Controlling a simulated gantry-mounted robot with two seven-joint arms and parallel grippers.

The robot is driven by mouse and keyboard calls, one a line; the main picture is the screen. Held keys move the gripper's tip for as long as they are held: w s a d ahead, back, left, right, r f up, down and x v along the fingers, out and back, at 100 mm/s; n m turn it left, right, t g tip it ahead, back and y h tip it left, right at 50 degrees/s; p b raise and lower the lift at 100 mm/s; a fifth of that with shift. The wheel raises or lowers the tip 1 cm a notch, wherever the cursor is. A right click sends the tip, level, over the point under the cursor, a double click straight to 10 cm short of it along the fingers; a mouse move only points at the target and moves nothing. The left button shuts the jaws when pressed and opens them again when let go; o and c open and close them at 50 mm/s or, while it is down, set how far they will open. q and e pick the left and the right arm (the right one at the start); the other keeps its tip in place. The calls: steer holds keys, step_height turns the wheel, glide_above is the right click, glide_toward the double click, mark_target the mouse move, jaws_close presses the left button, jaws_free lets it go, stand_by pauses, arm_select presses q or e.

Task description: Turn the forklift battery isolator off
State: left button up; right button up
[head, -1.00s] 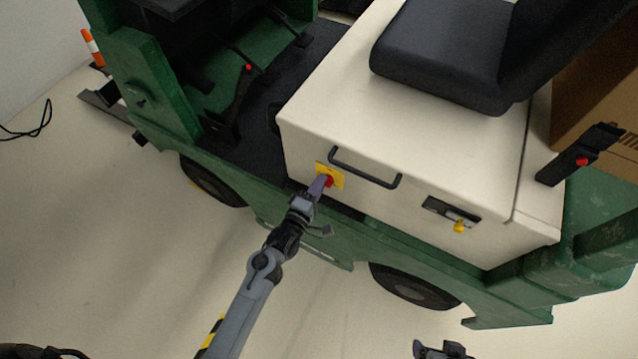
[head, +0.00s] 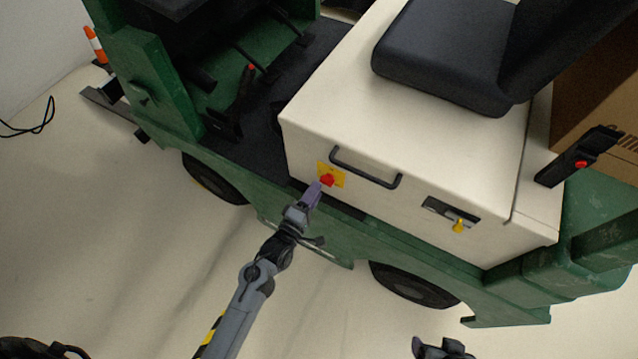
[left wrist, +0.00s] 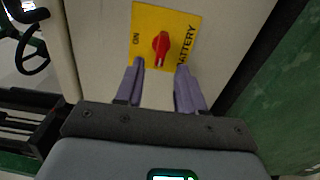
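The battery isolator is a red rotary knob (head: 327,180) on a yellow plate (head: 339,170) on the cream seat box of the green forklift (head: 346,240). In the left wrist view the plate (left wrist: 190,20) carries the words ON, at left, and BATTERY, at right. The knob (left wrist: 161,47) has its long grip nearly upright in that picture. My left gripper (left wrist: 160,80) is open and empty, its purple fingers short of the knob and to either side of it. It also shows in the head view (head: 313,192). My right gripper (head: 440,348) is partly visible at the bottom edge; its fingers are unclear.
A black handle (head: 365,170) and a yellow-tipped latch or key (head: 459,226) are on the same cream panel. A black seat (head: 440,60) is above. Wheels (head: 415,287) and a green sill lie below.

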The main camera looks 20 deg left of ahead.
arm_select(q)
steer(key=s+p, duration=0.1)
steer(key=s, duration=0.6)
steer(key=shift+a, duration=0.3)
